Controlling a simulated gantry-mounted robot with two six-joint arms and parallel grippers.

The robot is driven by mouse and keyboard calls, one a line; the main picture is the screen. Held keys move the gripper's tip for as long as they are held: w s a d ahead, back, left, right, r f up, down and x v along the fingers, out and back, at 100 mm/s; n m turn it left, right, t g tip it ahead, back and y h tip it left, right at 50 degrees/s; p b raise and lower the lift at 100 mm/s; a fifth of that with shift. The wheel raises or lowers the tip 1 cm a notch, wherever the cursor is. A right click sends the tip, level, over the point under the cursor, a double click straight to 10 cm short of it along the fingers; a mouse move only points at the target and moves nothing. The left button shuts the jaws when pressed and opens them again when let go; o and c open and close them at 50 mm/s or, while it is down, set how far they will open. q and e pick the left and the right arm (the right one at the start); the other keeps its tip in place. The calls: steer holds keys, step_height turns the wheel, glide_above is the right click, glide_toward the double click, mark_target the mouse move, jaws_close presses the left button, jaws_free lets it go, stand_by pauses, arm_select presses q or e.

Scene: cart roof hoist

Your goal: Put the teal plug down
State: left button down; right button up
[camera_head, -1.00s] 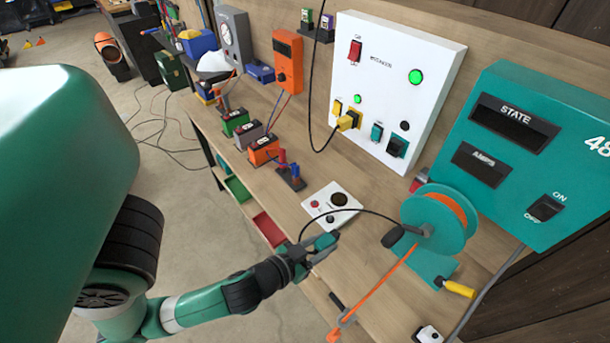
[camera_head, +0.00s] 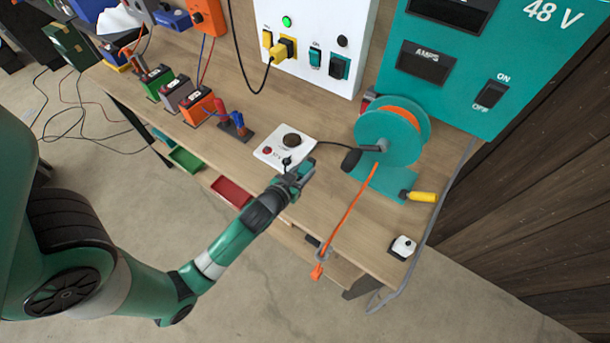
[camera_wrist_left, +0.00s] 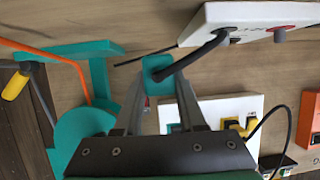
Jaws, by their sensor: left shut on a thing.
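My left gripper (camera_head: 300,175) is shut on the teal plug, low in front of a small white box (camera_head: 271,156) near the bench's front edge. In the left wrist view the teal plug (camera_wrist_left: 157,68) sits between the fingertips of my left gripper (camera_wrist_left: 157,88), with a thick black cable (camera_wrist_left: 204,53) leaving it. In the head view the plug is mostly hidden by the fingers. Whether the plug touches the bench cannot be told. My right gripper is not in view.
A white wall panel (camera_head: 310,25) with a yellow plug (camera_head: 286,48) stands behind. Small batteries (camera_head: 199,106) stand left of the white box. An orange cable (camera_head: 349,210) runs from the reel past the front edge.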

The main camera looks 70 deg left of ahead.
arm_select(q)
steer(key=shift+w+a+f, duration=0.4)
steer(key=shift+w+f, duration=0.1)
steer(key=shift+f, duration=0.25)
steer(key=shift+w+f+b, duration=0.15)
steer(key=shift+f+b, duration=0.7)
steer(key=shift+f, duration=0.8)
steer(key=shift+a, duration=0.1)
steer(key=shift+f, duration=0.2)
steer(key=c, duration=0.5)
jaws_free()
steer(key=shift+r, duration=0.15)
steer(key=shift+r, duration=0.15)
steer(key=p+v, duration=0.1)
steer(key=v, duration=1.1)
